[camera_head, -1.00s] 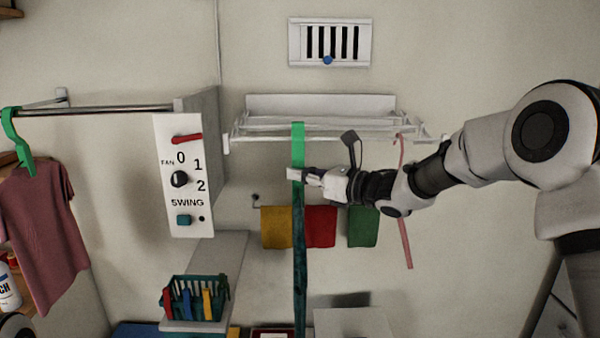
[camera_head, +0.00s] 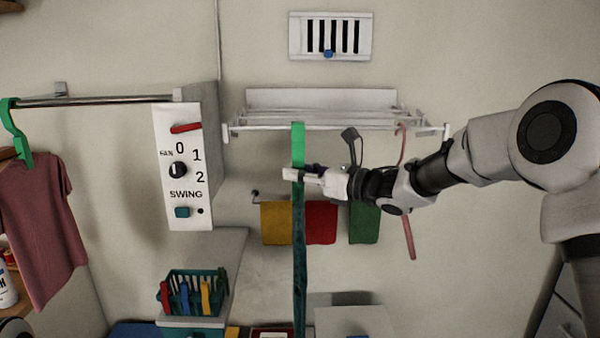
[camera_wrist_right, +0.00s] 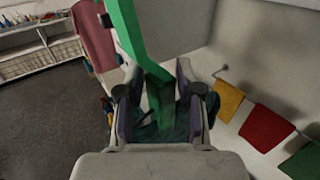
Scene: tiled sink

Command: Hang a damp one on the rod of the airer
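A green hanger (camera_head: 298,145), seen edge-on, bears a dark teal damp garment (camera_head: 299,265) that hangs straight down out of view. My right gripper (camera_head: 290,174) is at the hanger just below its bright green upper part. In the right wrist view the green hanger (camera_wrist_right: 158,75) passes between my two fingers (camera_wrist_right: 160,105), with teal cloth (camera_wrist_right: 150,132) behind them. The white airer (camera_head: 320,97) is on the wall; its front rod (camera_head: 345,127) lies near the height of the hanger's top. I cannot tell whether they touch. My left gripper is not in view.
A fan switch box (camera_head: 184,165) stands left of the airer. A metal rail (camera_head: 95,100) at left carries a pink shirt (camera_head: 40,215). A pink strip (camera_head: 407,235) hangs at the airer's right. Yellow, red (camera_head: 321,223) and green cloths hang below. A peg basket (camera_head: 195,290) stands lower left.

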